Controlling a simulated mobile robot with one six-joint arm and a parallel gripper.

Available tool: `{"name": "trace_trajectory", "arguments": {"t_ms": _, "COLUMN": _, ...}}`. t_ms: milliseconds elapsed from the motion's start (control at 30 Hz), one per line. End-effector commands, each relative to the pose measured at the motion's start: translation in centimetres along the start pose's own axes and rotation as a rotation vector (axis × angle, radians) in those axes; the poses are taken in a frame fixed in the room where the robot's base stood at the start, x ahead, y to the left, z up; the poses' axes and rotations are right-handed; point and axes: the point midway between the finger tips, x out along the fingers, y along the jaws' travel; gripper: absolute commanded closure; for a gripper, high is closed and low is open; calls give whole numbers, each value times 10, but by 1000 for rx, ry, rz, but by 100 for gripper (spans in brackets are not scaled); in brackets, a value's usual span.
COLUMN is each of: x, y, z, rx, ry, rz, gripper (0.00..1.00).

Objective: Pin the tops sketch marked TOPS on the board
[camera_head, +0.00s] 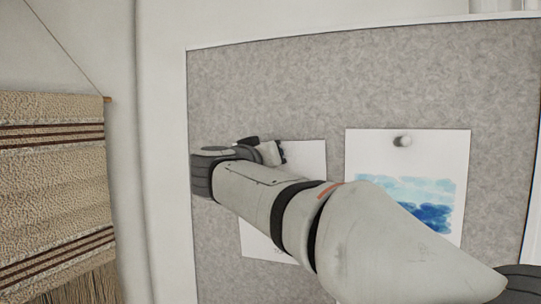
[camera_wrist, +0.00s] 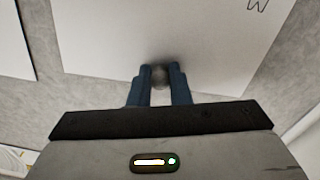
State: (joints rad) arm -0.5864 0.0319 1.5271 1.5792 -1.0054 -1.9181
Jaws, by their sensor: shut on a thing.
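A white sheet (camera_head: 310,160) lies flat against the grey pin board (camera_head: 300,85), partly hidden behind my arm. A small mark shows at its lower edge, too small to read, so I cannot tell whether it says TOPS. The sheet fills much of the wrist view (camera_wrist: 150,35), with part of a dark line mark at the top right. My gripper (camera_head: 283,152) is at the sheet's upper part. In the wrist view its blue fingers (camera_wrist: 159,80) are shut on a round grey pin (camera_wrist: 158,77) at the sheet's edge. I cannot tell whether the pin is in the board.
A blue watercolour sheet (camera_head: 400,230) hangs to the right under a grey round pin (camera_head: 402,141). A woven wall hanging (camera_head: 55,190) hangs on the wall to the left. The board's upper area is bare. Pale objects (camera_head: 505,5) stand above the board at the top right.

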Motion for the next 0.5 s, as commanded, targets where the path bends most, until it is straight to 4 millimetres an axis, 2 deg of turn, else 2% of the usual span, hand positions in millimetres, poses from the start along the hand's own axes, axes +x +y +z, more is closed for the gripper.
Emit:
{"name": "trace_trajectory", "arguments": {"t_ms": 267, "x": 2, "y": 0, "z": 0, "rx": 0, "ry": 1, "rz": 0, "gripper": 99}}
{"name": "trace_trajectory", "arguments": {"t_ms": 300, "x": 2, "y": 0, "z": 0, "rx": 0, "ry": 1, "rz": 1, "gripper": 81}}
{"name": "trace_trajectory", "arguments": {"t_ms": 500, "x": 3, "y": 0, "z": 0, "rx": 0, "ry": 0, "rz": 1, "gripper": 64}}
